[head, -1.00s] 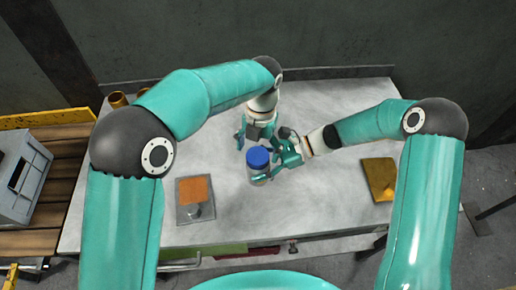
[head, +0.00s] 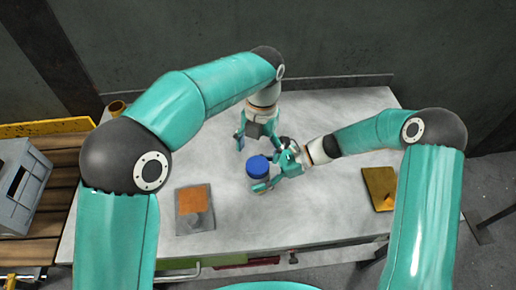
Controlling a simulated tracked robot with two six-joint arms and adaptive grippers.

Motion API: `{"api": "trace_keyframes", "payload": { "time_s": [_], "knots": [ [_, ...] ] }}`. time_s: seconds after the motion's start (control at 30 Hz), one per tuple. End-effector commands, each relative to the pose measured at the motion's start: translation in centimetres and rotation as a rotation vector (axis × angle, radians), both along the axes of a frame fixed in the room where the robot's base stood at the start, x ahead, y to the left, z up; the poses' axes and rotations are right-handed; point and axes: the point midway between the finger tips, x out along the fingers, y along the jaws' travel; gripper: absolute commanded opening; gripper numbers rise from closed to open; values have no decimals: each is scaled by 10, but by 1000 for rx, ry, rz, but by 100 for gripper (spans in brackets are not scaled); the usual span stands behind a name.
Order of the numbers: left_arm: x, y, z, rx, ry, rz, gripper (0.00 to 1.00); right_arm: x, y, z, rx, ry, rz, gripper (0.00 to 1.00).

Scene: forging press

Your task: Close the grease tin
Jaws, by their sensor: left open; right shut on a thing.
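The grease tin (head: 260,183) is a small pale cylinder near the middle of the table, with a blue lid (head: 257,166) on its top. Whether the lid is fully seated cannot be told from here. My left gripper (head: 256,146) points down just behind the tin, open and apart from the lid, with nothing seen between its fingers.
The grey table (head: 330,215) is mostly clear around the tin. A plate with an orange square (head: 194,198) lies at the left, and a yellow-brown plate (head: 380,188) at the right. A brass cup (head: 117,107) stands at the back left. A grey crate (head: 18,185) sits on slats beyond the left edge.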

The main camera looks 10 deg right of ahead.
Motion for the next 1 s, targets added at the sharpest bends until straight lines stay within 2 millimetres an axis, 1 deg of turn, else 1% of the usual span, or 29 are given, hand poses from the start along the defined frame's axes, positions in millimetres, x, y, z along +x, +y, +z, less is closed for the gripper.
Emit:
{"api": "trace_keyframes", "payload": {
  "time_s": [0.07,0.17,0.23,0.3,0.37,0.67,1.0],
  "knots": [
    [-1,0,5,-4,1,12,83,0,0,1,2,-1,-1,0],
    [-5,-2,18,-17,4,53,83,0,0,2,2,-1,-1,0],
    [-11,-4,35,-32,7,117,83,1,0,2,2,-1,-1,0],
    [-13,-8,46,-46,10,225,83,0,0,1,2,-1,-1,0],
    [-11,-11,50,-55,4,338,83,1,0,1,2,-1,-1,0],
    [13,-30,56,-96,-15,1016,83,1,0,1,2,-1,-1,0],
    [20,-31,54,-36,12,1769,83,0,0,1,2,-1,-1,0]
  ]
}}
